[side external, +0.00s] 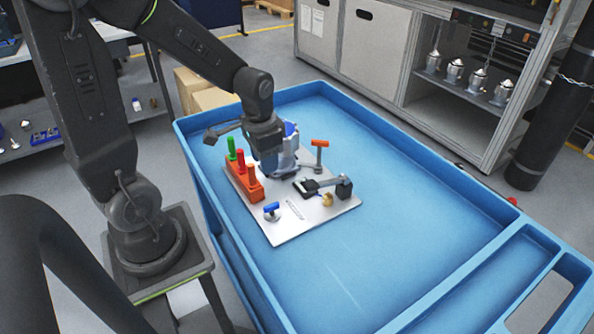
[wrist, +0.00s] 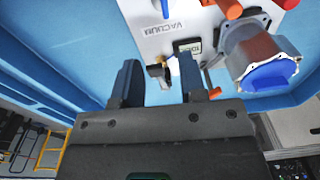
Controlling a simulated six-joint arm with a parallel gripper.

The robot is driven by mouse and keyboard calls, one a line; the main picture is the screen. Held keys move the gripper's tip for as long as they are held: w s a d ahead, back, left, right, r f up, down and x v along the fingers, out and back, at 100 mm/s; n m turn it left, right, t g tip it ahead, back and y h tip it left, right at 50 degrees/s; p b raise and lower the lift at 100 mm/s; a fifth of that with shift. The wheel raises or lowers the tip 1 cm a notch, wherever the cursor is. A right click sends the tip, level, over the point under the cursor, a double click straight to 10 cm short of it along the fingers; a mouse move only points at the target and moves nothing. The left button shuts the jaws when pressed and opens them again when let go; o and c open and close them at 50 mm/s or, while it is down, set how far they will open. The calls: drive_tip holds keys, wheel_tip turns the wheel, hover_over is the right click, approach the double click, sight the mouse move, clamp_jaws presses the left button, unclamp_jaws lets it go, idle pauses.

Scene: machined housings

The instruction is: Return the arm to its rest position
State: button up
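My gripper (side external: 268,165) is above the white board, in front of the grey machined housing with blue parts (side external: 288,148), and hides part of it. In the wrist view my gripper's two dark fingers (wrist: 160,82) stand apart with nothing held between them. The grey housing with a blue round face (wrist: 262,60) is to the right of the fingers there. The white board (side external: 295,222) lies in the blue cart; its "VACUUM" lettering shows in the wrist view. My fingertips are hidden in the side view.
An orange block (side external: 255,190) with green, red and orange handles stands at the board's left. A blue-handled fitting (side external: 271,210), a black clamp (side external: 322,187) and an orange-topped post (side external: 319,150) are on the board. The blue cart (side external: 420,215) is clear to the right.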

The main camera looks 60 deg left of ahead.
drive_tip(key=s+d+r+t, duration=0.2)
drive_tip(key=s+d+r, duration=0.1)
drive_tip(key=r, duration=0.4)
drive_tip(key=s+d+r+t, duration=0.3)
drive_tip(key=s+d+r, duration=0.1)
drive_tip(key=d+r, duration=0.2)
drive_tip(key=shift+d+r+n, duration=0.15)
drive_tip(key=shift+r+n, duration=0.15)
drive_tip(key=shift+r, duration=0.05)
